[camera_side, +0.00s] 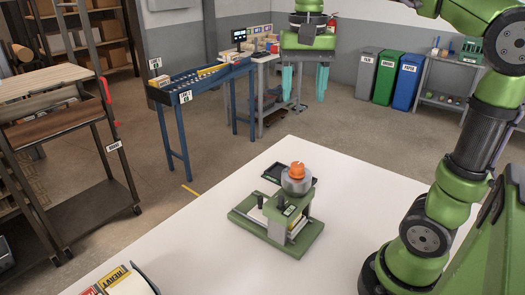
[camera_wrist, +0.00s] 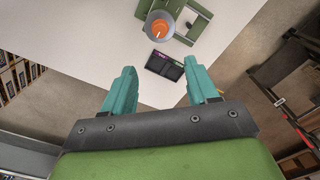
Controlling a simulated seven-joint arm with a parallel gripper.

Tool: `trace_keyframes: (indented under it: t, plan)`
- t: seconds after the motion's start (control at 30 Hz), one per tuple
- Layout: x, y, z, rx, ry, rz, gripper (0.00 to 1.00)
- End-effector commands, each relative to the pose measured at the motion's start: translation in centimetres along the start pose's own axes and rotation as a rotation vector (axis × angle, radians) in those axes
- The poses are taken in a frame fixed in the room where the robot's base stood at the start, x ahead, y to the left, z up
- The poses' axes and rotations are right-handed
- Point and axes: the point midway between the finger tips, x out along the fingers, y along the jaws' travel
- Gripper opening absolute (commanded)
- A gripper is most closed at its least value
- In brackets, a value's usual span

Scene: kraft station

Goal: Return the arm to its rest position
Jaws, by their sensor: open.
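My gripper (camera_side: 305,82) hangs high at the top of the side view, beyond the far edge of the white table (camera_side: 365,185). Its two teal fingers are wide apart with nothing between them. In the wrist view my gripper (camera_wrist: 162,90) also shows open and empty. A green fixture (camera_side: 290,215) stands on the table, clear of the gripper. It carries a grey round part (camera_side: 297,184) with an orange piece (camera_side: 297,169) on top. The fixture also shows at the top of the wrist view (camera_wrist: 200,22).
A black tray (camera_side: 288,179) lies beside the fixture. A heavy-labelled box (camera_side: 125,282) sits at the table's front edge. A blue roller stand (camera_side: 200,88), a dark shelf cart (camera_side: 90,205) and grey, green and blue bins (camera_side: 386,78) stand on the floor. Much of the tabletop is bare.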

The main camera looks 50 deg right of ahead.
Motion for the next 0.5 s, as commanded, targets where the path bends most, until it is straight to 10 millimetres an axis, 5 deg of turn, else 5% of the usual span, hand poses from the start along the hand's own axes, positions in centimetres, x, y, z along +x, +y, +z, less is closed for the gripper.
trace_keyframes:
  t: [0.37, 0.5]
  plan:
    - [-0.1, -0.1, -0.3, -0.016, 0.017, -0.004, 0.59]
    - [1.8, -0.6, -1.1, -0.12, 0.064, -0.034, 0.59]
